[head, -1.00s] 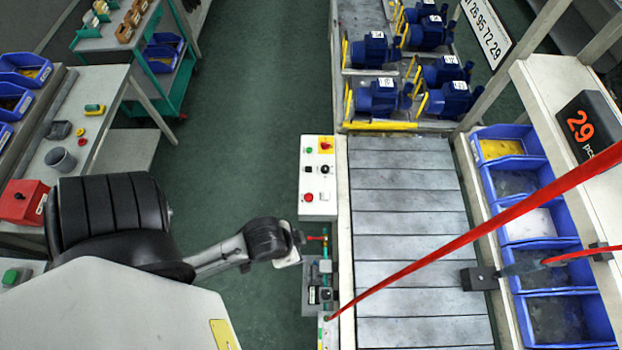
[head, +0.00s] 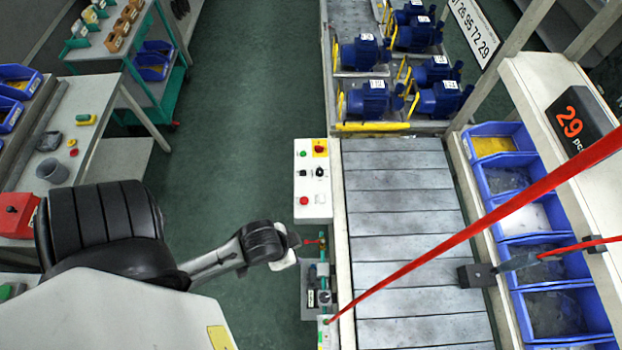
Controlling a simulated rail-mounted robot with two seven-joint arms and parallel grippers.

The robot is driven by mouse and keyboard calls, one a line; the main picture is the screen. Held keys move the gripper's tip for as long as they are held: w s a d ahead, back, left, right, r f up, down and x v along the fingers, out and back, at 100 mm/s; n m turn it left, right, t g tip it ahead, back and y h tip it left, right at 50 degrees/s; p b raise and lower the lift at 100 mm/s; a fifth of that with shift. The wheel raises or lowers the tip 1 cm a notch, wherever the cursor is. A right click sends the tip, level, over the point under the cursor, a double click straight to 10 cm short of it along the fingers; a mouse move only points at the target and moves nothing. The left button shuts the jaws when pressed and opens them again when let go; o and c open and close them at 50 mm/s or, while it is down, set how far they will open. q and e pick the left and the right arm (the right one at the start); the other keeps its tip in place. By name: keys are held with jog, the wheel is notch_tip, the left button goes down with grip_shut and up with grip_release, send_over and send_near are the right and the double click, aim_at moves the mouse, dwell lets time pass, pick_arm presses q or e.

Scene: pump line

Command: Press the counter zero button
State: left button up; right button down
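The counter display (head: 572,124) reads 29 in red digits, with "pcs" beside it, on the shelf at the right. A white control panel (head: 313,213) lies left of the conveyor. It carries a green button (head: 303,154), a red button on yellow (head: 320,148), two black controls (head: 311,173) and a red button (head: 304,201). Their labels are too small to read, so I cannot tell which is the counter zero button. My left gripper (head: 288,254) is just below and left of the panel, apart from its buttons. Its fingers cannot be made out. My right gripper is not in view.
The grey conveyor (head: 400,222) runs beside the panel, with several blue pumps (head: 411,37) at its far end. A red hose (head: 450,245) crosses it. Blue bins (head: 505,180) line the right. A workbench (head: 95,100) stands left; the green floor between is clear.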

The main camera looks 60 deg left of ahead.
pick_arm(q)
jog(key=shift+d, duration=0.1)
grip_shut()
dwell(0.5)
dwell(0.5)
dwell(0.7)
